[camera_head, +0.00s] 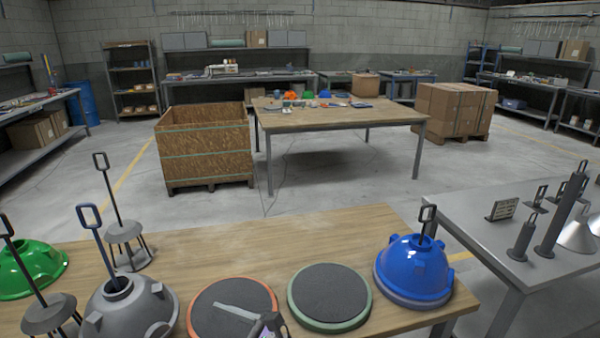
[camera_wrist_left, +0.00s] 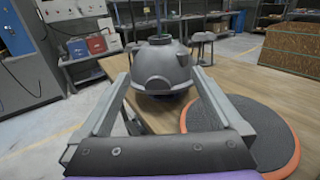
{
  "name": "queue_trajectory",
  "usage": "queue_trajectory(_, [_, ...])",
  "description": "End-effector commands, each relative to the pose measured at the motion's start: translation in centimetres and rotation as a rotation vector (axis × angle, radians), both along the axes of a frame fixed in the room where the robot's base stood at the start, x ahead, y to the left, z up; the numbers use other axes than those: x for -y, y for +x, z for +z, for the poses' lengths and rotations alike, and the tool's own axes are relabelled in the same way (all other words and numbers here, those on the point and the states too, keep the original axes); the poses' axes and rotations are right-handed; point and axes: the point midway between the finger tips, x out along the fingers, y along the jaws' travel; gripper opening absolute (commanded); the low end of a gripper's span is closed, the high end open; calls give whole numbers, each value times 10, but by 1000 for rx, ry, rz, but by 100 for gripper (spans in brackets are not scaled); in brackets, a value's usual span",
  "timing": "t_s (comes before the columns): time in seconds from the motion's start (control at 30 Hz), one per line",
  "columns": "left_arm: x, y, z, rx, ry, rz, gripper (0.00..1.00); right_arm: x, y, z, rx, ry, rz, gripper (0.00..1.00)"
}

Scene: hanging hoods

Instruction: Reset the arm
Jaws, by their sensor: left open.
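My left gripper (camera_head: 238,312) shows at the bottom edge of the head view, over the orange-rimmed round pad (camera_head: 205,298). In the left wrist view its two fingers (camera_wrist_left: 159,68) are spread with nothing between them. They point toward the grey hood (camera_wrist_left: 165,70), which stands on the wooden table beyond the fingertips. In the head view that grey hood (camera_head: 128,308) has an upright loop handle. A blue hood (camera_head: 413,266) with a loop handle sits at the right end of the table. My right gripper is not in view.
A green-rimmed pad (camera_head: 329,298) lies empty between the orange-rimmed pad and the blue hood. A green hood (camera_head: 30,268) and grey legged stands (camera_head: 125,232) with loop handles are at the left. A metal table (camera_head: 455,205) with dark fittings is at the right.

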Motion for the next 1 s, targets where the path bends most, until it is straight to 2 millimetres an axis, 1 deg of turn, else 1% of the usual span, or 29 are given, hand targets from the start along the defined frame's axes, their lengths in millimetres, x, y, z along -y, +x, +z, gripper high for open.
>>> queue_trajectory(0.07, [0,0,0,0,0,0,100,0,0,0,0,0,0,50])
queue_trajectory(0.1, [-16,-6,0,22,-77,8,100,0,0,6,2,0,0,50])
queue_trajectory(0.2, [-39,-19,-9,80,-253,25,100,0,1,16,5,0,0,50])
queue_trajectory(0.27, [-51,-29,-16,122,-365,45,100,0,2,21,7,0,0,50])
queue_trajectory(0.37, [-67,-50,-29,219,-571,102,100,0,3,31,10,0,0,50])
queue_trajectory(0.4, [-71,-60,-34,267,-663,134,100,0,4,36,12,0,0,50])
queue_trajectory(0.47, [-75,-77,-43,354,-816,199,100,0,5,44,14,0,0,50])
queue_trajectory(0.5, [-75,-90,-48,423,-926,253,100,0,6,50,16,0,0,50])
queue_trajectory(0.57, [-71,-109,-55,545,-1097,355,100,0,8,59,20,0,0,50])
queue_trajectory(0.6, [-66,-121,-59,633,-1211,434,100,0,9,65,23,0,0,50])
queue_trajectory(0.7, [-48,-144,-63,854,-1464,645,100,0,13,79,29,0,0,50])
queue_trajectory(0.83, [-25,-160,-60,1100,-1696,902,100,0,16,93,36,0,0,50])
queue_trajectory(0.9, [-16,-163,-58,1193,-1775,1007,100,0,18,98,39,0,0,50])
queue_trajectory(1.0, [-9,-165,-55,1272,-1838,1104,100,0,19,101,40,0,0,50])
